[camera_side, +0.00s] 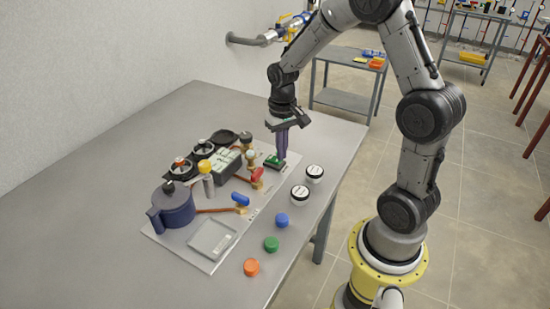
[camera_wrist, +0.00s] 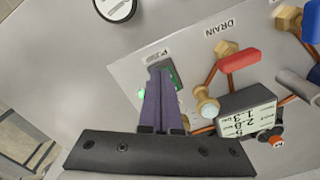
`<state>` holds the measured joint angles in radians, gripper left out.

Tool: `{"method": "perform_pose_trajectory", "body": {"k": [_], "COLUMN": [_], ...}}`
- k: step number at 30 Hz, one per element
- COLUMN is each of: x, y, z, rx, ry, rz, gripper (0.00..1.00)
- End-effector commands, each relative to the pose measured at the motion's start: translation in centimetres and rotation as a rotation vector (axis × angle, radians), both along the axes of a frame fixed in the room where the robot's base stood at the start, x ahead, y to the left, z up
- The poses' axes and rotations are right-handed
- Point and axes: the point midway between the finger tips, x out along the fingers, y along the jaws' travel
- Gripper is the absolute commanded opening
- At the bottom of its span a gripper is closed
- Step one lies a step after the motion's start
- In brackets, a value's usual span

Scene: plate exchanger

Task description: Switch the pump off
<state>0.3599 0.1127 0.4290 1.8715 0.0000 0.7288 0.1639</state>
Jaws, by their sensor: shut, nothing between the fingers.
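The pump switch (camera_side: 275,162) is a small dark green block on the grey panel, by the panel's right edge. It also shows in the wrist view (camera_wrist: 178,74), partly hidden behind my fingers, beside a small label (camera_wrist: 155,57) that is partly covered. A bright green spot (camera_wrist: 141,94) glows just left of my fingers. My gripper (camera_side: 281,160) points down with its purple fingers shut and empty, the tips right at the switch. In the wrist view, the fingertips (camera_wrist: 160,70) overlap the switch. I cannot tell whether they touch it, nor which way it is set.
The panel (camera_side: 210,258) also holds a blue pot (camera_side: 175,206), a readout box (camera_side: 226,167), a red valve handle (camera_side: 257,175) and a blue one (camera_side: 240,198). White-topped jars (camera_side: 314,172) and coloured caps (camera_side: 271,244) stand on the table to the right. The table's left side is clear.

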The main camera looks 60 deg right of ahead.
Motion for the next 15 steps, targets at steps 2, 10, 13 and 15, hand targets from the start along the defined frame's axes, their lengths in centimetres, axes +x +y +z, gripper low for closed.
{"method": "perform_pose_trajectory", "body": {"k": [2,10,13,15], "x": [-0.02,-0.01,-0.02,-0.02], "y": [0.01,0.01,0.01,0.01], "z": [-0.15,-0.51,-0.64,-0.74], "rx": [0.001,0.001,0.001,0.001], "ry": [0.001,0.001,0.001,0.001], "rz": [0.000,0.000,0.000,0.000], "gripper": [0.00,0.00,0.00,0.00]}}
